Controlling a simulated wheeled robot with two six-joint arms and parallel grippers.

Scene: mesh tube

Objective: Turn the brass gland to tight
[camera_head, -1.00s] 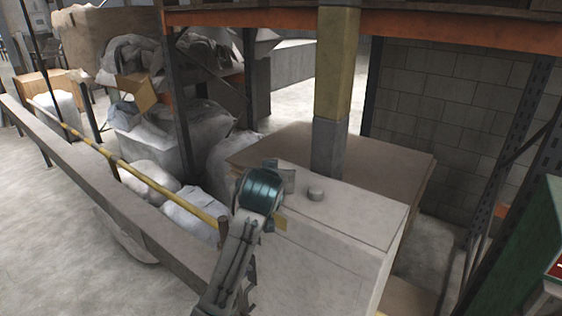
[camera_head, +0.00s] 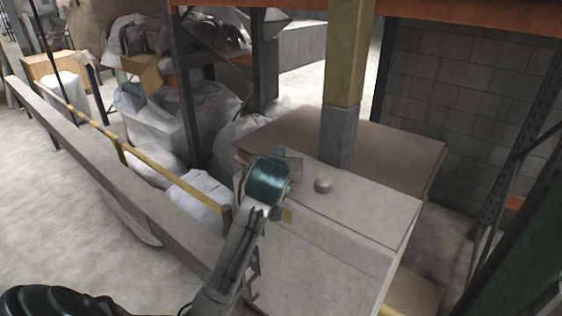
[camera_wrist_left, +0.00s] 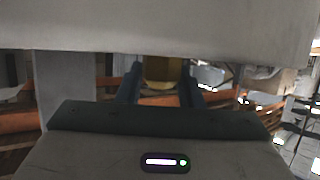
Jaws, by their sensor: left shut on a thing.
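The brass gland (camera_wrist_left: 162,70) shows in the left wrist view as a short yellow-brown cylinder just below a broad pale grey surface. My left gripper (camera_wrist_left: 161,88) is shut on it, with one dark finger on each side. The gland's upper end is hidden by the pale surface, and I see no mark that tells how tight it is. In the head view my left arm reaches up to the near left side of a pale grey box (camera_head: 335,262). My right gripper is in neither view.
A yellow rail (camera_head: 150,168) and a long beam (camera_head: 110,165) run along the left. White sacks (camera_head: 195,195) lie behind the rail. The floor at left is clear.

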